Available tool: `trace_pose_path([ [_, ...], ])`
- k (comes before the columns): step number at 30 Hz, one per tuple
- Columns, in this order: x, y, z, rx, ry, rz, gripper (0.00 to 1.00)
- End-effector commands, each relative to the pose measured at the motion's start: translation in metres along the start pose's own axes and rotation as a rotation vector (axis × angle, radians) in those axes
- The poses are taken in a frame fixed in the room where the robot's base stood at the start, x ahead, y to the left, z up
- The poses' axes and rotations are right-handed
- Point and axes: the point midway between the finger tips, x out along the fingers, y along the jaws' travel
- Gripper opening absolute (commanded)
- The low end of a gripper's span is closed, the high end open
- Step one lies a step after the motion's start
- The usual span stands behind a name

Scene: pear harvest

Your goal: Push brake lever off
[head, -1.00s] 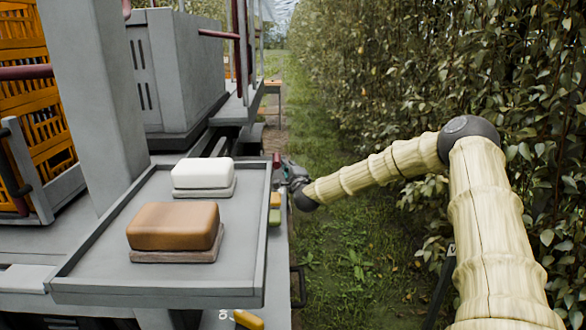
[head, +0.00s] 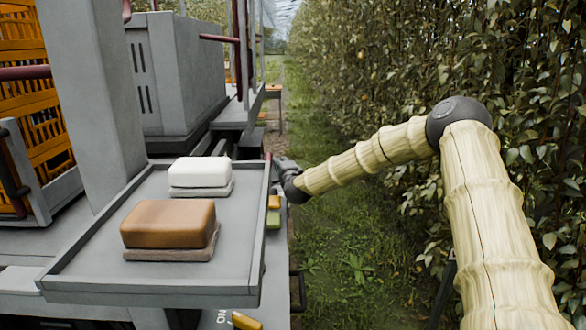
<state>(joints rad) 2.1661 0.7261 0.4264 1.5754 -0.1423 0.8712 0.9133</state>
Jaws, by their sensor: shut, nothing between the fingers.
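My gripper (head: 281,164) is small and dark at the end of my arm, beside the right edge of the grey machine. Its fingers are shut and partly hidden by the wrist and the tray rim. A red handle end (head: 268,158) stands just left of it, close by; I cannot tell whether they touch. An orange piece (head: 274,202) and a green piece (head: 273,219) sit nearer along the same edge. A yellow handle (head: 246,321) shows at the bottom, beside partly visible lettering. I cannot tell which of these is the brake lever.
A grey tray (head: 90,270) holds a white block (head: 200,172) and a brown block (head: 168,224) left of my arm. Orange crates (head: 42,140) stand at the far left. A leafy hedge (head: 400,70) lines the right. The grass strip (head: 335,240) between is open.

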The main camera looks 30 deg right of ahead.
Motion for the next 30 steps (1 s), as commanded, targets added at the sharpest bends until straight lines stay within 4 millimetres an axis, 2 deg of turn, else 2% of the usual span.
trace_pose_path([
  [1, 0.002, -0.004, 0.009, -0.031, -0.006, 0.005, 0.00],
  [15, 0.014, -0.021, 0.060, -0.373, -0.007, 0.090, 0.00],
  [30, 0.024, -0.020, 0.101, -0.649, -0.006, 0.161, 0.00],
])
